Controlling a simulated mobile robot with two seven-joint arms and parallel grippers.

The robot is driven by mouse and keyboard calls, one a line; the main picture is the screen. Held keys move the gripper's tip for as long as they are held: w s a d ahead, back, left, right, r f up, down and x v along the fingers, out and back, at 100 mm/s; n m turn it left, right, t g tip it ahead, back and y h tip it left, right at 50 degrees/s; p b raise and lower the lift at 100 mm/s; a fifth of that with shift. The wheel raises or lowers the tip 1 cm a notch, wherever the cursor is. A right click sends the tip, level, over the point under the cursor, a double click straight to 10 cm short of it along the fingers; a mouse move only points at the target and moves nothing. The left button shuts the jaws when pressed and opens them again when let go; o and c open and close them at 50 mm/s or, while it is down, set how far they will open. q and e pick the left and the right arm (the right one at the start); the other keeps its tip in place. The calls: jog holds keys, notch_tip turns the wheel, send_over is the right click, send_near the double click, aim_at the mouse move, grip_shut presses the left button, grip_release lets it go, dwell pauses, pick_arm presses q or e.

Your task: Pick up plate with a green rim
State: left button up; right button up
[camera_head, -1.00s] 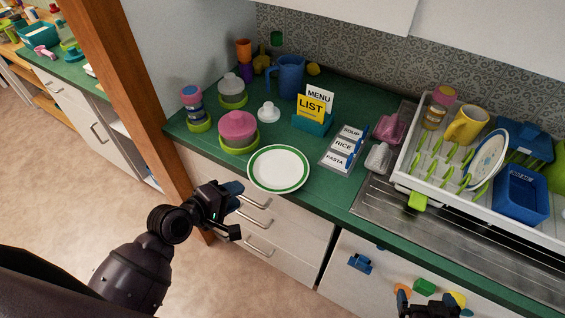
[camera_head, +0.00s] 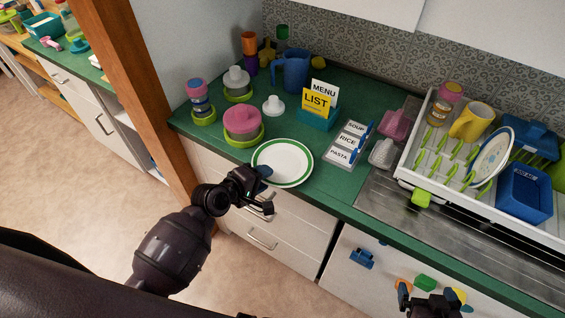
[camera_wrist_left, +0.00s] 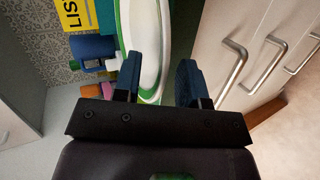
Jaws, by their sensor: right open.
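The white plate with a green rim (camera_head: 284,163) lies on the green counter, close to its front edge. My left gripper (camera_head: 266,189) is at the plate's near left edge, with its fingers apart. In the left wrist view the plate (camera_wrist_left: 152,40) shows edge-on, its rim reaching into the gap between the open fingers (camera_wrist_left: 157,75). I cannot tell whether either finger touches it. My right gripper (camera_head: 431,298) is open at the bottom of the head view, in front of the cabinet and far from the plate.
A pink-topped bowl stack (camera_head: 243,122) stands just behind and left of the plate. A menu holder (camera_head: 318,117) and a label board (camera_head: 347,145) are behind and right. A dish rack (camera_head: 428,180) with a blue-rimmed plate (camera_head: 492,157) is further right. Drawer handles (camera_head: 262,242) stick out below.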

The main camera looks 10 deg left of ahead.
pick_arm(q)
jog(key=shift+c, duration=0.4)
grip_shut()
jog(key=shift+r, duration=0.2)
notch_tip(320, 180, up, 20)
jog(key=shift+f, duration=0.15)
dwell(0.9)
